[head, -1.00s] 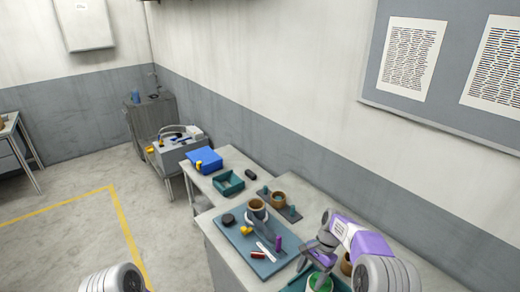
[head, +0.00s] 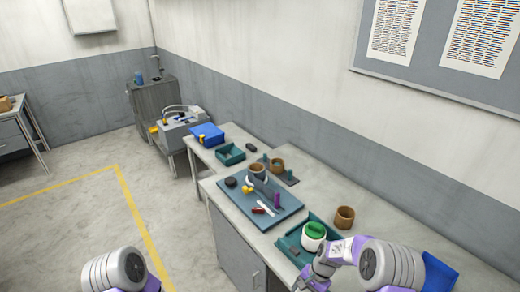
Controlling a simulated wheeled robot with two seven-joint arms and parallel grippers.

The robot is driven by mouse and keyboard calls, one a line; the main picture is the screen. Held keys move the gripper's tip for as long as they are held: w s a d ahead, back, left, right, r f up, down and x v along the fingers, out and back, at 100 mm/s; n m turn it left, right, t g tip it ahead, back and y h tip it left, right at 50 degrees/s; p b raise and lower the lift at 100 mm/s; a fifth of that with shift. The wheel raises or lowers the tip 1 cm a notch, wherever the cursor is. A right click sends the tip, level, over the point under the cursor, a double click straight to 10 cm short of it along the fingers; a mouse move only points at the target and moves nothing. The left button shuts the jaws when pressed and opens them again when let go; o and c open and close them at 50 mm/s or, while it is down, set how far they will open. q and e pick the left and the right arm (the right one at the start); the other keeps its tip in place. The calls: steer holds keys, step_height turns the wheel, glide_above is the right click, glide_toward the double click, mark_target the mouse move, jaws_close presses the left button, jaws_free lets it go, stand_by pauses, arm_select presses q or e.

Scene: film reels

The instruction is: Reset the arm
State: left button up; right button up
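My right arm reaches in from the lower right, and its gripper (head: 308,284) is low at the bottom edge, in front of the near teal tray (head: 289,243). Its fingertips are small and partly cut off, so I cannot tell whether it is open. My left arm (head: 118,272) shows only as a grey and purple link at the lower left. The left gripper is out of view.
The tray holds a white container with a green top (head: 314,233). A brown cup (head: 344,217) stands behind it. A blue mat (head: 283,212) carries a purple cylinder (head: 277,200) and other small things. A blue bin (head: 438,272) is at right. Open floor lies left.

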steer(key=s+a+f+n+t+b, duration=0.1)
steer(key=s+f+b, duration=0.3)
steer(key=s+f, duration=0.4)
steer(key=s+a+f+n+t+b, duration=0.1)
steer(key=s+a+f+n+b, duration=0.3)
steer(key=s+f, duration=0.5)
steer(key=s+b, duration=0.1)
steer(key=s, duration=0.2)
steer(key=shift+s+a+f+n+y, duration=0.2)
steer(key=shift+a+n+y, duration=0.05)
steer(key=shift+n+y, duration=0.05)
